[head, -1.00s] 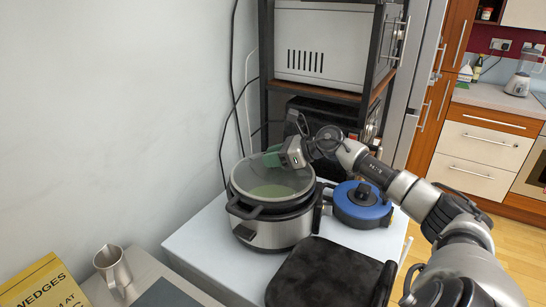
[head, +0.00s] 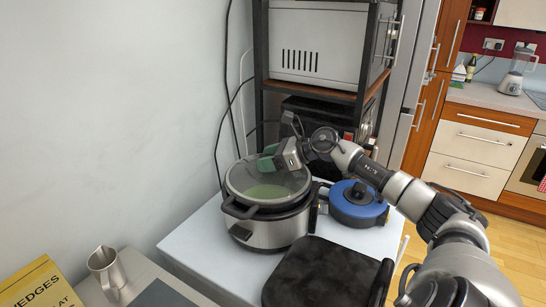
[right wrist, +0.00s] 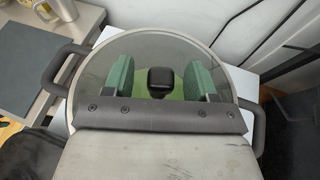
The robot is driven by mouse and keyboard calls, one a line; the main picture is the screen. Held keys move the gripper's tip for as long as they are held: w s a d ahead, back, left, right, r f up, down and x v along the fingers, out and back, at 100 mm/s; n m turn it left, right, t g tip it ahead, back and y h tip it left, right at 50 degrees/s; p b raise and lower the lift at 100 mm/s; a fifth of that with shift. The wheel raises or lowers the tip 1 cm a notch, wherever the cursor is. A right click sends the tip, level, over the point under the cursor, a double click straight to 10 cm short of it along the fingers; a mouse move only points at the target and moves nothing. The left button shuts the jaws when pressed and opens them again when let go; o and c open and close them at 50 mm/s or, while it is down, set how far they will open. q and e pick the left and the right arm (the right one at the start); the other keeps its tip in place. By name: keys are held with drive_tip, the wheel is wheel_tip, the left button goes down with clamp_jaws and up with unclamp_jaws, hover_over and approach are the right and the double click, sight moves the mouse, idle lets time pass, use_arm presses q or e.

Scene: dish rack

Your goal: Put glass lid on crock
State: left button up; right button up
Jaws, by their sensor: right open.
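The crock (head: 272,232) is a steel slow cooker with dark side handles, standing on the white table. The round glass lid (head: 255,186) lies over its top, and in the right wrist view the lid (right wrist: 150,50) looks roughly centred between the crock's handles. My right gripper (head: 268,162) is above the far side of the lid. In the right wrist view its green fingers (right wrist: 161,70) are apart, one on each side of the lid's black knob (right wrist: 161,82), with gaps showing. The lid's edge nearest the wrist is partly hidden. My left gripper is out of view.
A blue-lidded pot (head: 358,203) stands close right of the crock. A dark padded seat (head: 325,275) is in front. A shelf rack (head: 318,88) stands behind. A metal jug (head: 106,270) and yellow box (head: 42,284) are at lower left. Bare white tabletop (head: 195,245) shows left of the crock.

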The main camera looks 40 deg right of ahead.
drive_tip(key=shift+s+d+r+b, duration=0.1)
drive_tip(key=shift+s+d+b, duration=0.25)
drive_tip(key=shift+s, duration=0.15)
drive_tip(key=b+v, duration=0.1)
drive_tip(key=v, duration=0.3)
drive_tip(key=shift+b, duration=0.4)
drive_tip(key=shift+v, duration=1.45)
drive_tip(key=shift+r+v, duration=0.25)
drive_tip(key=shift+v, duration=1.1)
drive_tip(key=shift+a, duration=0.1)
